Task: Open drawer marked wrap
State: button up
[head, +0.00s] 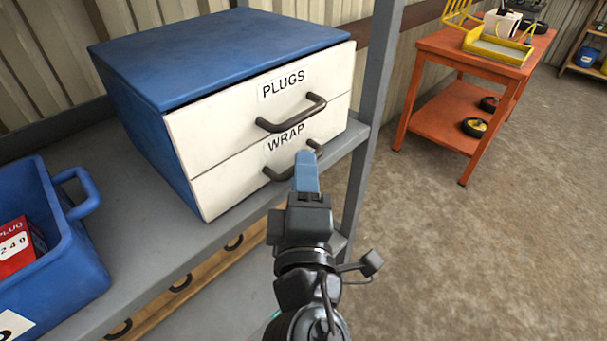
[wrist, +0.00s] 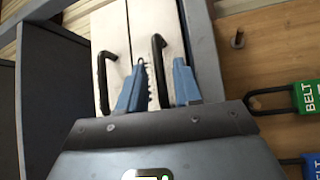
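A blue cabinet (head: 215,52) with two white drawers stands on a grey shelf. The upper drawer is marked PLUGS (head: 225,118) and the lower drawer is marked WRAP (head: 235,172). Both look closed. The WRAP drawer's dark bar handle (head: 277,174) is partly hidden behind my gripper (head: 306,162). In the wrist view, the drawers appear turned sideways. There the WRAP handle (wrist: 160,68) passes between the two blue fingers of my gripper (wrist: 160,88), with a small gap showing on either side. My gripper is open around it. The PLUGS handle (wrist: 103,82) lies left of the fingers.
A blue bin (head: 60,255) with a red box (head: 20,245) stands on the grey shelf (head: 150,245) at left. A grey shelf post (head: 378,90) rises right of the cabinet. Green BELT (wrist: 309,97) and blue tags hang on a wooden board.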

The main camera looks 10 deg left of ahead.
grip_shut()
jog(key=shift+s, duration=0.1)
dwell(0.4)
